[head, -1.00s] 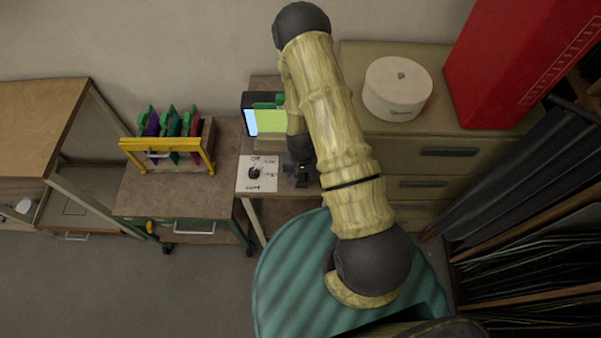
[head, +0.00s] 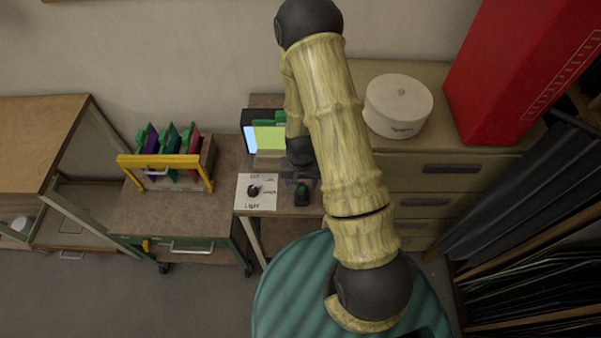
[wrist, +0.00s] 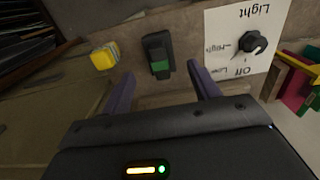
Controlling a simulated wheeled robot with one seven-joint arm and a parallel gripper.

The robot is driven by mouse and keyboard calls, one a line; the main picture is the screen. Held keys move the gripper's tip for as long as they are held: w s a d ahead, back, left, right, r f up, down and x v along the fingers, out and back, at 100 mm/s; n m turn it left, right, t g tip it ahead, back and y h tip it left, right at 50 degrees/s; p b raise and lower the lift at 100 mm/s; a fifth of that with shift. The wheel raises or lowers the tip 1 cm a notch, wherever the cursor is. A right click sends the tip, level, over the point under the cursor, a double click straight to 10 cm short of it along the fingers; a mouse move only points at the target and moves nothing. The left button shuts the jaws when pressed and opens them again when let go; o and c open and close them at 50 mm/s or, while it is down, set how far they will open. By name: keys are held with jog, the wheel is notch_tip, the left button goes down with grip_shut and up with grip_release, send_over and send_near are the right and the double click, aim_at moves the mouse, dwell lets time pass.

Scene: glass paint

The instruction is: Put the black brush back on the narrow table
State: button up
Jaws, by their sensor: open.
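A small black block with a green face (head: 301,194), perhaps the black brush, is on the narrow table (head: 243,223) near its front edge, right of the white dial card. In the wrist view the black block (wrist: 158,52) shows between and beyond my two purple fingers. My gripper (wrist: 160,72) is open, with nothing between its fingertips, and appears apart from the block.
The light dial card (head: 256,192) lies left of the block. A yellow object (wrist: 104,57) is on its other side in the wrist view. A screen (head: 264,138) stands behind. A yellow-framed rack (head: 165,160) is left; drawers with a round white box (head: 398,107) are right.

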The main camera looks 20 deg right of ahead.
notch_tip(320, 180, up, 6)
jog(key=b, duration=0.1)
dwell(0.4)
dwell(0.4)
notch_tip(320, 180, up, 9)
jog(key=n+t, duration=0.1)
send_over(301, 189)
jog(key=s, duration=0.2)
jog(key=s+r+n+t, duration=0.1)
jog(key=s+r+n, duration=0.1)
jog(key=s+r, duration=0.3)
notch_tip(301, 189, up, 4)
jog(key=shift+s+f+n+t, duration=0.1)
jog(key=shift+s+n+t, duration=0.2)
jog(key=shift+s, duration=0.05)
jog(key=shift+c, duration=0.4)
dwell(0.9)
